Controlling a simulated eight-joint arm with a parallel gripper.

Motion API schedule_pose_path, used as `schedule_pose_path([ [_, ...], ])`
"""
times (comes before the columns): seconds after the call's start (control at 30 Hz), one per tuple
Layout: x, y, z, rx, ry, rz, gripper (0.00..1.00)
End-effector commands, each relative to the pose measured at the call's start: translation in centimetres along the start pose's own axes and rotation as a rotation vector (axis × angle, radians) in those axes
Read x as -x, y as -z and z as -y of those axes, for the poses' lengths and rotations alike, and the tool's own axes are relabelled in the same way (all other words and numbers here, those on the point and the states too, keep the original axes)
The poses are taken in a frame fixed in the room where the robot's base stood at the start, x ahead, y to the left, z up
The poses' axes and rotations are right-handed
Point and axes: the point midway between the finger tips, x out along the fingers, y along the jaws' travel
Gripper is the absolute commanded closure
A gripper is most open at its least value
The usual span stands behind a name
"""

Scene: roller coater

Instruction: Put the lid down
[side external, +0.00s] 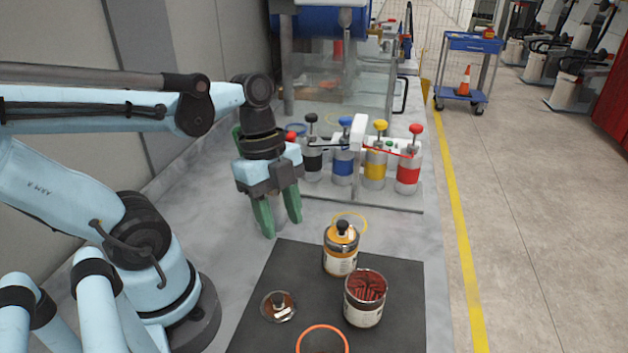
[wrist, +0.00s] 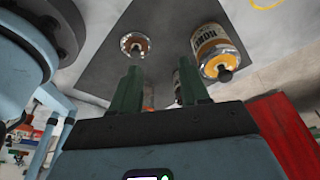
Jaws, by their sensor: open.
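A round lid with a dark knob (side external: 279,306) lies on the dark mat (side external: 262,338), left of an open can (side external: 366,297) with dark red contents. The lid also shows in the wrist view (wrist: 134,45), just beyond one fingertip. My gripper (side external: 281,227) has green fingers; it is open and empty, pointing down behind the mat's far left corner, apart from the lid. In the wrist view its fingers (wrist: 159,65) stand apart and partly hide the open can.
A can with an orange band and a closed black-knobbed top (side external: 341,250) stands behind the open can. Pump bottles with black, blue, yellow and red tops (side external: 375,165) stand in a rack farther back. An orange ring (side external: 322,338) marks the mat's front.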

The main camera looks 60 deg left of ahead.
Motion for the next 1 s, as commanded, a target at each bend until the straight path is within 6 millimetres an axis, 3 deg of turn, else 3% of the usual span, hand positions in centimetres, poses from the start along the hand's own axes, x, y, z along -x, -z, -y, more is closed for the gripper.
schedule_pose_path([
  [0.27,-0.2,-0.1,3.8,0.584,0.28,0.015,0.55],
  [0.5,0.8,0.6,6.8,1.025,0.5,-0.142,0.55],
  [0.7,1.5,1.1,8.2,1.229,0.582,-0.273,0.55],
  [1.0,1.7,1.3,8.5,1.278,0.596,-0.309,0.55],
])
